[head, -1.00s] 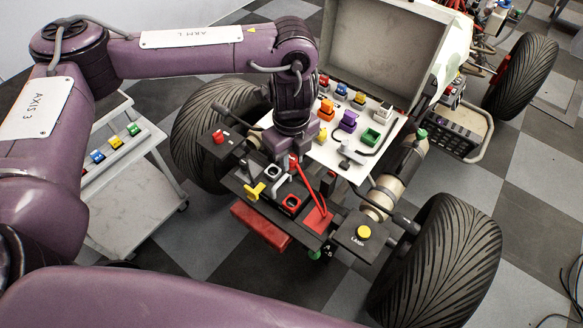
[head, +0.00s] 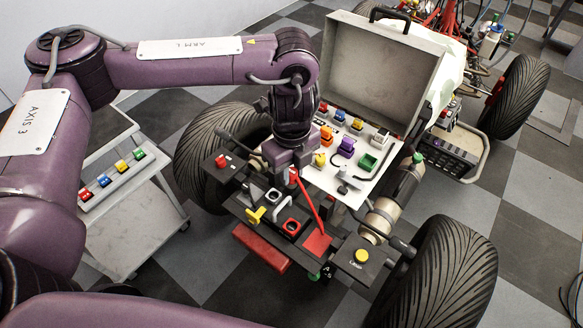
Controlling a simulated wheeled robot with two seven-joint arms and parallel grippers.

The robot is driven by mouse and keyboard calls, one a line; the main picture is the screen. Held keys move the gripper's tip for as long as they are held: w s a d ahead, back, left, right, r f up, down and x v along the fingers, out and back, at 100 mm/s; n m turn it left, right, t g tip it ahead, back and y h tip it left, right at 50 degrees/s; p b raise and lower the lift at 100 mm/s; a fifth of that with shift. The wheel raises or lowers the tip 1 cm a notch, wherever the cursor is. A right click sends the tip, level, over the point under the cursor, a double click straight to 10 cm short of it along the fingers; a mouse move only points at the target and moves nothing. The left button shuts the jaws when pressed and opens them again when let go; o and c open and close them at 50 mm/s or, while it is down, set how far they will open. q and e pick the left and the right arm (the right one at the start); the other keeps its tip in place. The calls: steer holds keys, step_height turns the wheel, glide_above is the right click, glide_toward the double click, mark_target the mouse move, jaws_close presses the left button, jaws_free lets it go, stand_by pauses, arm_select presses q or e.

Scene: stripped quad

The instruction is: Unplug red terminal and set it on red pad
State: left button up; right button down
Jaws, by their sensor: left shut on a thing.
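My left gripper (head: 291,170) points down above the black deck (head: 258,190) of the stripped quad. It is shut on the red terminal (head: 294,175), of which only a small part shows below the fingers. A red cable (head: 309,204) runs from it down to the right, close to the red pad (head: 317,243). The pad is a flat red square at the deck's right front and looks bare. A red-ringed socket (head: 291,227) beside the pad looks empty. My right gripper is out of view.
A white panel (head: 338,187) with coloured connectors lies behind the deck, below an open case lid (head: 380,65). A yellow lever (head: 255,215) stands left of the socket. A yellow button box (head: 361,256) is right of the pad. A grey cart (head: 135,225) stands at left.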

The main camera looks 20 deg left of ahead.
arm_select(q)
steer(key=shift+r+p, duration=0.35)
steer(key=shift+r, duration=0.35)
steer(key=shift+f, duration=0.1)
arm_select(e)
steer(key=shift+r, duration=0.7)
arm_select(q)
steer(key=d+p, duration=0.1)
steer(key=d, duration=0.7)
steer(key=shift+s+d, duration=0.25)
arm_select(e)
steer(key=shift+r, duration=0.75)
